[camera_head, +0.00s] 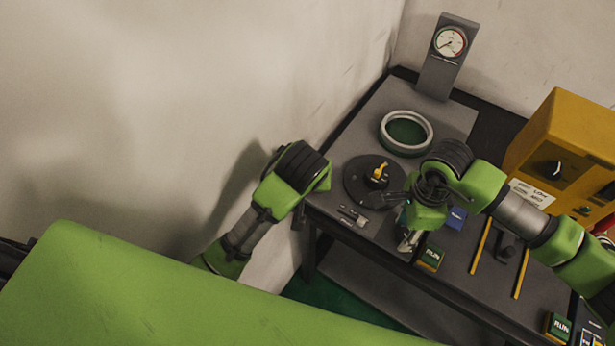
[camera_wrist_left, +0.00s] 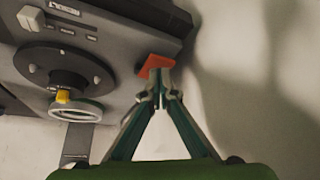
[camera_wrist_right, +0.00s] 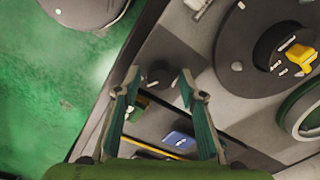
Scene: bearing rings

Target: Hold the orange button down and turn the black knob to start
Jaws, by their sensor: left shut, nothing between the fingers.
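The orange button (camera_wrist_left: 157,64) shows in the left wrist view at the edge of the grey bench top. My left gripper (camera_wrist_left: 159,84) is shut and empty, its tips right at the button; I cannot tell if they press it. The button is hidden in the head view. The black knob (camera_wrist_right: 159,73) shows in the right wrist view near the bench's front edge. My right gripper (camera_wrist_right: 156,78) is open, with its fingertips on either side of the knob and apart from each other. In the head view my right gripper (camera_head: 393,222) is over the front edge.
A black round fixture with a yellow part (camera_head: 377,176) stands between my arms. A metal ring (camera_head: 405,133) lies behind it, and a dial gauge (camera_head: 450,42) stands at the back. A yellow machine (camera_head: 565,140) is at right. Green RUN boxes (camera_head: 430,257) sit along the front.

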